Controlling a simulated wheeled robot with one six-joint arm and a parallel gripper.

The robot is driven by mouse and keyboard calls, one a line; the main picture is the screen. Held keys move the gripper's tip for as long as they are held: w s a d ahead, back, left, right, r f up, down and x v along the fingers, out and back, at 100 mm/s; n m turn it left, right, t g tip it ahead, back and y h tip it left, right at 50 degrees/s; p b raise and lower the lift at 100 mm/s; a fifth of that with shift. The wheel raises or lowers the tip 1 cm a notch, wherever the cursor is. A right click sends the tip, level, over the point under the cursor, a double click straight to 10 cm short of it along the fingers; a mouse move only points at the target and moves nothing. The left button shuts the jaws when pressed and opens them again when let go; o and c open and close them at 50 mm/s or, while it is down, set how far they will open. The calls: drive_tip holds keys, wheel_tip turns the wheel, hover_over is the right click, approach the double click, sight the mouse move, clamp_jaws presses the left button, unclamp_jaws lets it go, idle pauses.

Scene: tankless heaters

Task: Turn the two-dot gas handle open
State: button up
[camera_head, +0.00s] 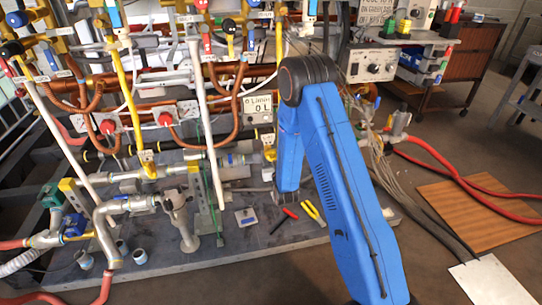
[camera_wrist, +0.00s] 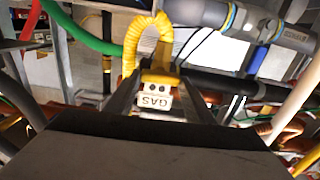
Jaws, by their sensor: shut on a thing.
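In the wrist view, a white tag (camera_wrist: 155,98) reads GAS upside down and carries two dark dots. It sits at a yellow gas handle (camera_wrist: 160,78), below a curved yellow corrugated pipe (camera_wrist: 148,38). My gripper (camera_wrist: 157,84) has a dark finger on each side of the handle and is shut on it. The gripper's body fills the lower part of the wrist view and hides what lies under it. In the head view, my blue arm covers the gripper and its contact with the handle.
Pipes and hoses crowd around the gripper, including a green hose (camera_wrist: 85,32) and a grey pipe (camera_wrist: 200,12) in the wrist view. In the head view, a red-handled tool (camera_head: 284,219) and yellow-handled pliers (camera_head: 314,213) lie on the base plate.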

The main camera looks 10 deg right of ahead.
drive_tip(key=n, duration=0.4)
drive_tip(key=shift+a, duration=0.1)
drive_tip(key=n, duration=0.4)
drive_tip(key=shift+a+f+n, duration=0.1)
drive_tip(key=shift+n, duration=0.2)
drive_tip(key=n, duration=0.4)
drive_tip(key=shift+f+n, duration=0.1)
drive_tip(key=shift+n, duration=0.2)
drive_tip(key=shift+a+f+n, duration=0.1)
drive_tip(key=shift+n, duration=1.6)
drive_tip(key=o, duration=1.1)
drive_tip(key=shift+c, duration=0.2)
drive_tip(key=shift+s, duration=0.1)
